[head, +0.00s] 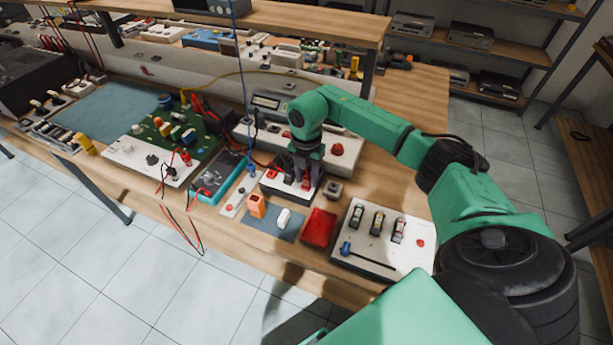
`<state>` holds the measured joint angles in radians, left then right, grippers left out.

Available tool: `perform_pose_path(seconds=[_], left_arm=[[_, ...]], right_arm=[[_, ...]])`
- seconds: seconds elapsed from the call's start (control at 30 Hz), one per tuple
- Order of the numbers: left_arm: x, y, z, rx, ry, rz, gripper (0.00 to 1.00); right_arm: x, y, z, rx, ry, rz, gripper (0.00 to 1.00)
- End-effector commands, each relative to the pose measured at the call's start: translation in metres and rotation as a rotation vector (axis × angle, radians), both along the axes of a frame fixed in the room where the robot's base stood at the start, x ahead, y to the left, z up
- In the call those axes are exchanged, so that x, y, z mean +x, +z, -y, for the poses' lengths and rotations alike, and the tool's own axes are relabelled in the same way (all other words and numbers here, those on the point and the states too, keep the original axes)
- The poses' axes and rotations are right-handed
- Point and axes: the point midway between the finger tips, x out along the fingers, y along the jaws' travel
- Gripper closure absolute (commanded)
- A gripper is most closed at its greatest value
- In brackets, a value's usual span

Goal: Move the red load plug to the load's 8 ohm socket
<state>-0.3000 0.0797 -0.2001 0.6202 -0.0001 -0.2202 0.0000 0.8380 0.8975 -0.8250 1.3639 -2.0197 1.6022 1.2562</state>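My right gripper (298,183) points down over a small light-coloured box (270,190) with a dark lower part, near the middle of the bench. Red parts show at the box's top: one (272,174) left of the fingers and more red at the fingertips. The box may be the load, but I can read no socket labels. Which red part is the load plug is not clear. The fingers hide part of the box, and I cannot tell if they are closed on anything. My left gripper is not in view.
A red box (319,228) and a white panel (384,258) with three upright parts stand right of the small box. An orange block (257,206) and a blue-framed meter (217,181) stand left. Red and black leads (190,228) hang over the front edge. A blue cable (242,70) hangs down behind.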

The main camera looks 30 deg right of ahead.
Motion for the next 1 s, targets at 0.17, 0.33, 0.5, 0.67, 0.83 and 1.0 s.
perform_pose_path(seconds=[0.17, 0.33, 0.5, 0.67, 0.83, 1.0], left_arm=[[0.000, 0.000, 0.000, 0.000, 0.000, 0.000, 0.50], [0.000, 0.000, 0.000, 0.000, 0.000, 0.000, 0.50], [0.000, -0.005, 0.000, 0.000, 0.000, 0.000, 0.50], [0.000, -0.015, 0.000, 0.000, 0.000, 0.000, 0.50], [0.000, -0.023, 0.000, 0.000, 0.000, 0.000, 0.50], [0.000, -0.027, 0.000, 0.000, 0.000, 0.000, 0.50]], right_arm=[[0.000, 0.000, 0.000, 0.000, 0.000, 0.000, 0.40], [0.000, 0.000, 0.000, 0.000, 0.000, 0.000, 0.40], [0.001, 0.015, 0.000, -0.001, -0.001, 0.003, 0.40], [0.002, 0.052, 0.000, 0.000, 0.001, 0.006, 0.40], [0.001, 0.102, -0.001, 0.001, 0.000, 0.007, 0.40], [0.001, 0.137, 0.000, 0.000, -0.001, 0.004, 0.40]])
